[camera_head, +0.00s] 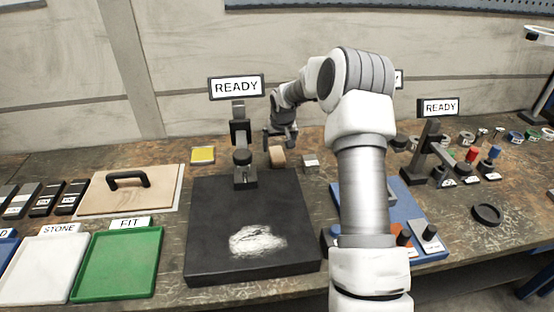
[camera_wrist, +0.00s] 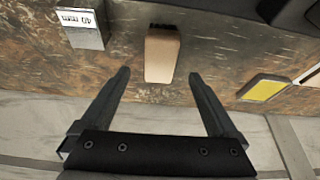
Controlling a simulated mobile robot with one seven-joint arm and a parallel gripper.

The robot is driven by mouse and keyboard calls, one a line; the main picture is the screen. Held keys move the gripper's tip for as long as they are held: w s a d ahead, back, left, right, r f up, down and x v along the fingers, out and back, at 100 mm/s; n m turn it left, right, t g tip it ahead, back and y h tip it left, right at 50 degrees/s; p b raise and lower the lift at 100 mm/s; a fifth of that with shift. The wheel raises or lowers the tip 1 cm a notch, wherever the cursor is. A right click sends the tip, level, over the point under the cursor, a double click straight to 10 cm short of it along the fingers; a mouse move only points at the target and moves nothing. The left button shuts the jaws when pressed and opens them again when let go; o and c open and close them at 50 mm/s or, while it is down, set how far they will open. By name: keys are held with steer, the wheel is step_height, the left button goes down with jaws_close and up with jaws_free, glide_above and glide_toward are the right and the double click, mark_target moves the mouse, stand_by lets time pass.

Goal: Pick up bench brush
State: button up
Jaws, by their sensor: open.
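The bench brush appears to be the small tan block (camera_head: 277,157) on the bench, just right of the black slab's post. In the wrist view the tan block (camera_wrist: 162,56) has a dark strip, perhaps bristles, along its top edge. My gripper (camera_head: 282,141) is above and behind it in the head view and partly overlaps it. In the wrist view my gripper (camera_wrist: 158,76) is open and empty, with the block's near end roughly between the fingertips. I cannot tell the height gap.
A grey block marked 40 mm (camera_wrist: 82,30) lies left of the brush in the wrist view. A yellow pad (camera_wrist: 264,89) lies to the right. The black slab (camera_head: 208,225) with a post and READY sign (camera_head: 236,87) stands in front. A blue tray (camera_head: 412,208) is at the right.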

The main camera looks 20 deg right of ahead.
mark_target(277, 154)
steer(key=shift+x, duration=3.7)
steer(key=shift+s, duration=0.1)
steer(key=shift+c, duration=0.3)
steer(key=c, duration=1.4)
